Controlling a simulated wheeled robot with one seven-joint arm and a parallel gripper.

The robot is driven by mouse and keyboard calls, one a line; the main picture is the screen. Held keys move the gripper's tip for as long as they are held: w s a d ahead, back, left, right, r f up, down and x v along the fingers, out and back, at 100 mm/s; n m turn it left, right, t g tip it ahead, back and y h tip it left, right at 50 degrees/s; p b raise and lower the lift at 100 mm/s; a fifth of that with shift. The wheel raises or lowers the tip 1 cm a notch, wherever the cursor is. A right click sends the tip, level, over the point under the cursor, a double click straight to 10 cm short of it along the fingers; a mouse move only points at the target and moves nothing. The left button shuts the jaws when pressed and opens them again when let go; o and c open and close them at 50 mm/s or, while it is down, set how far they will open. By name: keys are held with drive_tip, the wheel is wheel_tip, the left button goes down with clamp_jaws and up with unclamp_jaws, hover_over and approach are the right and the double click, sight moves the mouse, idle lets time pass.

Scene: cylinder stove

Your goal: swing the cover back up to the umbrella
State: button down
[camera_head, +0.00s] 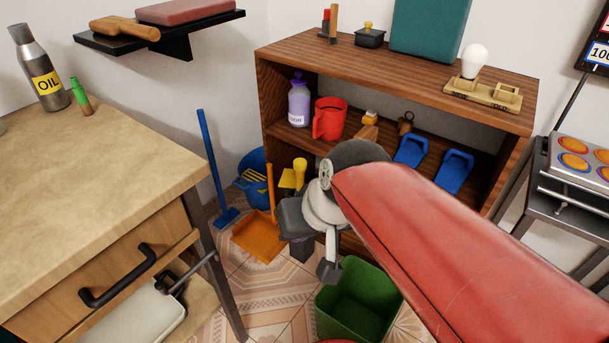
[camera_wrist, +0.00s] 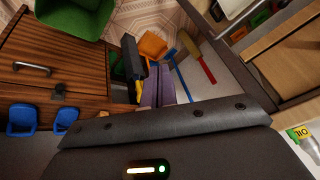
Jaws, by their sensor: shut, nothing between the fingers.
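I cannot pick out the umbrella or its cover for certain in either view. A long thing with a red end and an olive end (camera_wrist: 196,60) stands past the fingers in the wrist view; I cannot tell whether it is the umbrella. A wooden front with a dark handle (camera_wrist: 32,67) shows at the left of the wrist view and may be the cover. My gripper (camera_wrist: 160,70) is shut and empty, its fingers pointing toward the floor area. In the head view my arm hides the lower middle of the brown shelf unit.
The brown shelf unit (camera_head: 395,63) holds a red mug (camera_head: 329,118) and blue slippers (camera_head: 453,172). A green bin (camera_head: 358,300), orange dustpan (camera_head: 258,238), blue broom (camera_head: 205,150) and blue bucket (camera_head: 253,166) stand on the floor. A workbench (camera_head: 100,150) is at left, a stove (camera_head: 580,165) at right.

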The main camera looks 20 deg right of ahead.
drive_tip(key=w+a+f+m+y+b, duration=0.1)
drive_tip(key=w+f+m+y+b, duration=0.3)
drive_tip(key=w, duration=0.7)
drive_tip(key=m+t+h+b, duration=0.3)
drive_tip(key=m+t+b, duration=0.45)
drive_tip(key=m, duration=0.25)
approach(292, 174)
drive_tip(key=w, duration=0.2)
drive_tip(key=w+d+p, duration=0.1)
drive_tip(key=w, duration=0.1)
drive_tip(key=shift+f, duration=0.2)
